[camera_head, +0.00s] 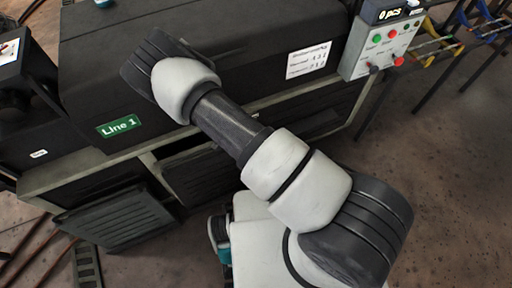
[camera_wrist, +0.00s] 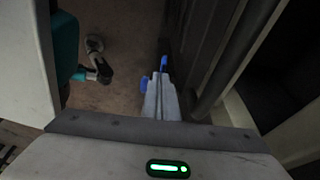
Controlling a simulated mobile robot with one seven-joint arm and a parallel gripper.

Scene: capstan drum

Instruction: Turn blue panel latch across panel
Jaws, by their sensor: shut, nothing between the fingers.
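My gripper (camera_wrist: 160,79) shows in the wrist view with its two pale fingers together and nothing between them. A blue piece (camera_wrist: 164,62), which looks like part of the latch, shows just past the fingertips. More blue (camera_wrist: 143,84) shows at the left side of the fingers. The fingers cover what lies between the two, so I cannot tell the latch's full shape, its angle or whether the fingers touch it. A dark ribbed panel (camera_wrist: 193,45) is just right of the fingers. In the head view my arm hides the gripper and the latch.
A dark machine housing (camera_head: 250,35) stands on a pale-framed cabinet. A dark louvred panel (camera_head: 120,225) juts out at its lower left. A control box (camera_head: 380,45) with buttons is at the upper right. Bare floor (camera_head: 445,170) lies to the right.

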